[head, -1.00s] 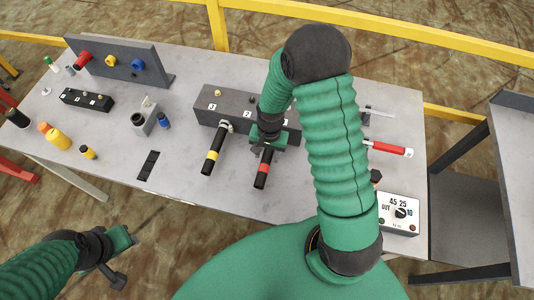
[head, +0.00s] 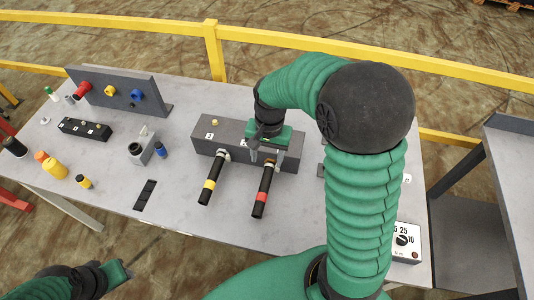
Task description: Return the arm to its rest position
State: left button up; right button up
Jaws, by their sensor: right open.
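My right arm reaches over the workbench (head: 330,215) in a bend. Its gripper (head: 267,156) points down at the front of the grey numbered block (head: 215,132), with its fingers apart. The fingers are around or just above the upper end of the black handle with a red band (head: 263,190); I cannot tell whether they touch it. A black handle with a yellow band (head: 209,183) lies to its left. My left gripper (head: 118,275) is low at the left, off the bench's front edge, partly cut off by the frame; its jaws are unclear.
A grey panel with red, yellow and blue knobs (head: 120,90) stands at the back left. Yellow bottles (head: 54,168) and small parts sit at the left. A dial box (head: 403,241) is at the right, partly behind my arm. Yellow railing (head: 300,43) runs behind.

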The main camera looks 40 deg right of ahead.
jog(key=s+a+f+n+t, duration=0.2)
jog(key=s+a+f+n, duration=0.1)
jog(key=s+a+n, duration=0.3)
jog(key=a+n+b, duration=0.1)
jog(key=a+n, duration=0.1)
jog(key=n, duration=0.2)
jog(key=shift+s, duration=0.25)
jog(key=shift+a, duration=0.15)
dwell(0.5)
